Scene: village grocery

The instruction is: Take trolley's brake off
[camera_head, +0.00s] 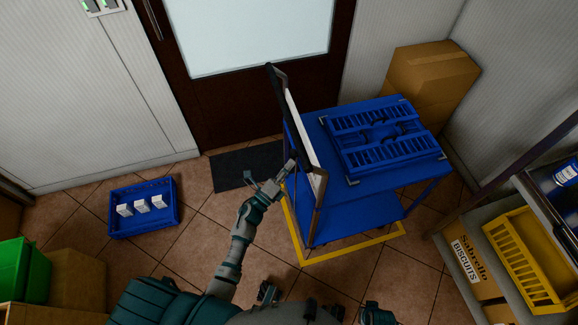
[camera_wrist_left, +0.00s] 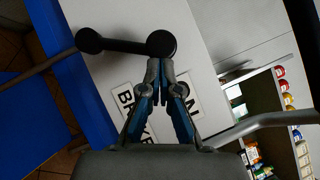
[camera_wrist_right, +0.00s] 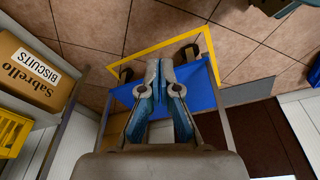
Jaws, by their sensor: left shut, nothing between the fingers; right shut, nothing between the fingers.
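The blue trolley (camera_head: 365,205) stands in front of the door, with an upright white panel (camera_head: 303,138) in a dark handle frame. In the left wrist view, a black brake lever (camera_wrist_left: 125,45) with rounded ends lies across the white panel. Below it are a BRAKE label (camera_wrist_left: 132,112) and a second label (camera_wrist_left: 190,103), partly hidden by my fingers. My left gripper (camera_wrist_left: 160,65) is shut and empty, its tips just below the lever's right end; I cannot tell whether they touch. My right gripper (camera_wrist_right: 160,68) is shut and empty, with the trolley's blue shelf (camera_wrist_right: 205,85) beyond it.
A folded blue crate (camera_head: 380,138) lies on the trolley. Yellow floor marking (camera_head: 350,248) runs around its base. A blue crate with white boxes (camera_head: 143,206) sits on the floor at left. Shelving with a yellow crate (camera_head: 535,260) stands right. A cardboard box (camera_head: 430,80) is behind.

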